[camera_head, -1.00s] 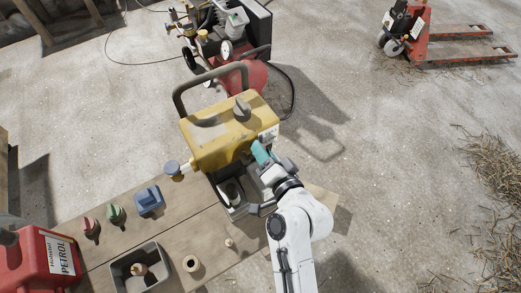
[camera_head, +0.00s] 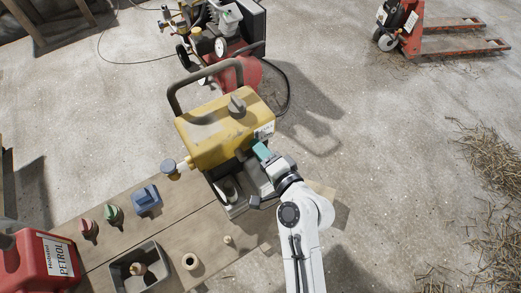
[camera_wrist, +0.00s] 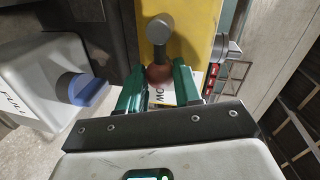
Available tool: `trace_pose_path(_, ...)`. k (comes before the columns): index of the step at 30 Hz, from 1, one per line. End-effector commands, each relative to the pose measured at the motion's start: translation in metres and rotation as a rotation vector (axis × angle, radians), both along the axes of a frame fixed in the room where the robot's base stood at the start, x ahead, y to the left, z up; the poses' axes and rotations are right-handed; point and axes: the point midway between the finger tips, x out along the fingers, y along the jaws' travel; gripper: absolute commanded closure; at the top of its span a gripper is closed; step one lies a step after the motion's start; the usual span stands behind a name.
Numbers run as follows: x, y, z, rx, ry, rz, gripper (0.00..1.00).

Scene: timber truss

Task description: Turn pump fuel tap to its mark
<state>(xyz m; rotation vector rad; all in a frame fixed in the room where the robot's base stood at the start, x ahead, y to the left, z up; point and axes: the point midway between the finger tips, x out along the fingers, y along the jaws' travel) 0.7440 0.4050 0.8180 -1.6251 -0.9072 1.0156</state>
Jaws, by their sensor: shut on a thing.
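The pump has a yellow tank (camera_head: 215,128) with a dark carrying handle and stands at the end of the wooden bench. It also shows as a yellow face in the wrist view (camera_wrist: 195,25). The fuel tap shows a grey rounded lever end (camera_wrist: 160,28) over a reddish-brown body (camera_wrist: 158,75). My gripper (camera_wrist: 158,85) has its green fingers on either side of the tap, shut on it. In the head view my gripper (camera_head: 261,150) is at the pump's right front, and the tap is hidden. A white label with partly hidden dark letters shows between the fingers. I cannot make out a tap mark.
A grey and red fitting (camera_wrist: 222,62) is right of the gripper. The bench (camera_head: 185,235) holds a red petrol can (camera_head: 35,262), a grey bin (camera_head: 122,272) and small parts.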

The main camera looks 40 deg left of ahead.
Motion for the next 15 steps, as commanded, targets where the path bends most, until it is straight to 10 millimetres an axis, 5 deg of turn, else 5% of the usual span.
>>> trace_pose_path(5, 0.0003, -0.0008, -0.0015, -0.002, 0.003, -0.002, 0.97)
trace_pose_path(6, 0.0003, -0.0008, -0.0016, -0.002, 0.003, -0.002, 0.64)
trace_pose_path(15, 0.0001, -0.0005, -0.0009, -0.002, 0.000, -0.001, 0.42)
